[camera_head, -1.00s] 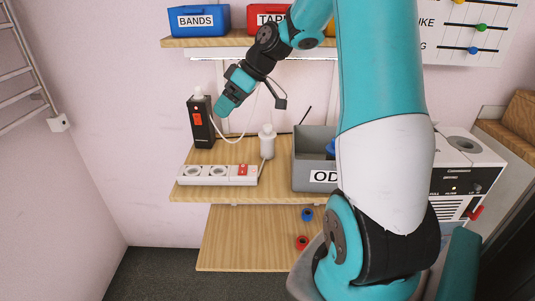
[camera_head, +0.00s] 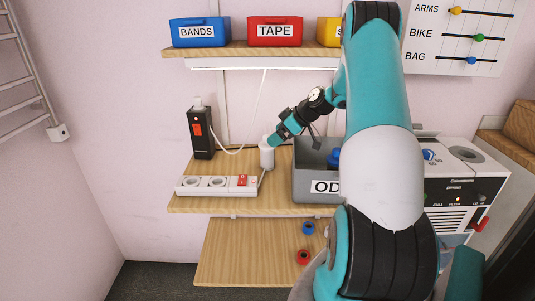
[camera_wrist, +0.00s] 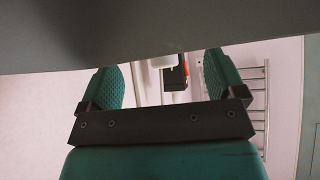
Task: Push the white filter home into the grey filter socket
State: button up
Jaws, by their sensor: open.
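A white upright cylinder (camera_head: 267,156) with a narrower top stands on the wooden shelf between the power strip and the grey bin. It looks like the white filter, but I cannot be sure. My gripper (camera_head: 272,140) is at its upper right side, tilted down to the left. I cannot tell if they touch. In the wrist view my gripper (camera_wrist: 162,66) is open, with its green fingers apart and part of a white object (camera_wrist: 162,62) in the gap. A round grey socket (camera_head: 466,154) is in the top of the white machine (camera_head: 490,185) at right, and looks empty.
A power strip (camera_head: 216,186) and a black box (camera_head: 202,134) with a red switch and white cable stand left of the cylinder. A grey bin (camera_head: 316,190) stands close right. The blue box (camera_head: 199,33) and red box (camera_head: 275,32) are on the upper shelf.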

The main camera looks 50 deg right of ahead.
aim_at(267, 152)
jog(key=p+x, duration=0.1)
jog(key=x, duration=0.3)
jog(key=shift+w+a+f, duration=0.1)
jog(key=shift+w+a, duration=0.05)
jog(key=shift+a, duration=0.05)
jog(key=c, duration=1.2)
jog(key=shift+c, duration=0.2)
